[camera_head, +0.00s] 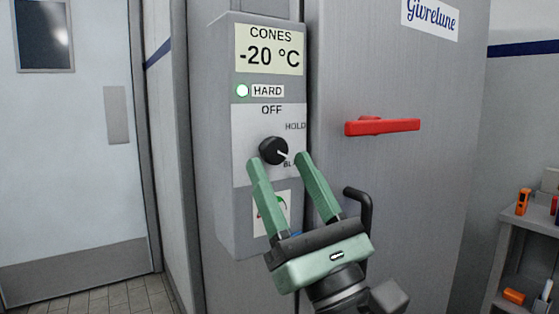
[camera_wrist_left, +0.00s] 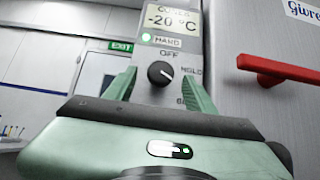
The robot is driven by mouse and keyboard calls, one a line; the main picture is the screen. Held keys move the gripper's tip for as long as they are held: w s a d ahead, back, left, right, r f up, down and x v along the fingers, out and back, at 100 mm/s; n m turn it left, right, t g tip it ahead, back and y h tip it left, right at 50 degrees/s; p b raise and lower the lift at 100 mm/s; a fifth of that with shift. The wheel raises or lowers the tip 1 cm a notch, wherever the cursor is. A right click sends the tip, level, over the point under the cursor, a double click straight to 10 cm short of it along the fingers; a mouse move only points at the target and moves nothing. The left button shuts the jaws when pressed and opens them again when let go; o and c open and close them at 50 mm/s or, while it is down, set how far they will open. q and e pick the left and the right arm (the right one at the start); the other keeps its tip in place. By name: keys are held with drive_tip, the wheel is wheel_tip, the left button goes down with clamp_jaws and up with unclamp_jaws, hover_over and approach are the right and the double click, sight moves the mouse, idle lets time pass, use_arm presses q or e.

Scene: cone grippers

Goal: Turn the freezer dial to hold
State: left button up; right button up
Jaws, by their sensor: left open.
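The freezer dial (camera_head: 273,150) is a round black knob with a white pointer on a grey control box. The pointer aims right and slightly down, toward the partly hidden "BLA..." label and below the "HOLD" label (camera_head: 295,127). "OFF" is printed above the knob. My left gripper (camera_head: 280,158) is open, its two green fingers pointing up at the panel, one on each side of the dial's lower part. In the left wrist view the dial (camera_wrist_left: 160,73) shows between the fingertips; I cannot tell whether they touch it. My right gripper is not in view.
A display (camera_head: 270,50) reads "CONES -20 °C", with a lit green lamp (camera_head: 242,91) by "HARD". A red handle (camera_head: 382,126) juts from the freezer door to the right. A shelf (camera_head: 530,222) with small items stands at far right; a grey door (camera_head: 75,150) is at left.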

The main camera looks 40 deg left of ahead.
use_arm(q)
drive_tip(key=shift+x, duration=1.05)
clamp_jaws()
